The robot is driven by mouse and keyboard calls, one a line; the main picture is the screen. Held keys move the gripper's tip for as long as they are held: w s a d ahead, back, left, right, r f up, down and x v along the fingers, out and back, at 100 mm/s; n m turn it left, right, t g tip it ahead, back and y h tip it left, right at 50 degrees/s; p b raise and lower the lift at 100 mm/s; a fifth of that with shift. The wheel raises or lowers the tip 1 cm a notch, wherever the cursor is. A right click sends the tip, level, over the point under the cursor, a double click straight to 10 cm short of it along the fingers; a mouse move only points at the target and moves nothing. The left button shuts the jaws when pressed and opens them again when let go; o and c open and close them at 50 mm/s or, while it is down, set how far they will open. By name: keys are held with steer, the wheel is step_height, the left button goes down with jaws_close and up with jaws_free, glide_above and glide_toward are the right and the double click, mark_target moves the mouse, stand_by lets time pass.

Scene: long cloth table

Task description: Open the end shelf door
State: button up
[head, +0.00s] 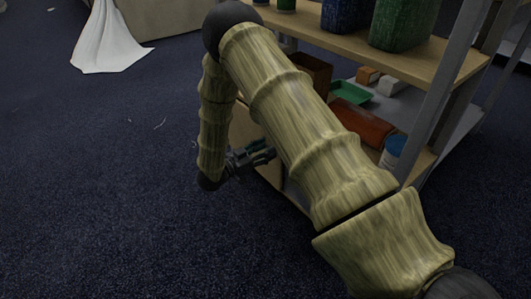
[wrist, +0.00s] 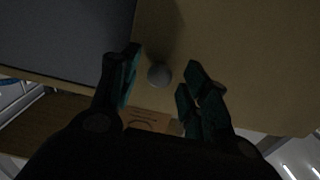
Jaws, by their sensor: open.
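The end shelf door (wrist: 240,65) is a flat tan wooden panel filling much of the wrist view. A round grey knob (wrist: 159,75) sits on it, near its left edge. In the head view a bit of the tan panel (head: 242,128) shows low at the shelf's left end, mostly hidden behind my arm. My gripper (wrist: 158,85) is open, with the knob seen between its two fingertips; I cannot tell whether they touch it. In the head view my gripper (head: 262,154) is low beside the shelf's left end, pointing right.
Lower down are a green tray (head: 350,92), a red-brown item (head: 361,122) and a blue-and-white tub (head: 393,152). Dark carpet (head: 110,190) is open at left. White cloth (head: 103,40) hangs at the back left.

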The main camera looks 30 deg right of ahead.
steer(key=shift+d, duration=0.3)
jaws_close()
steer(key=shift+a, duration=0.1)
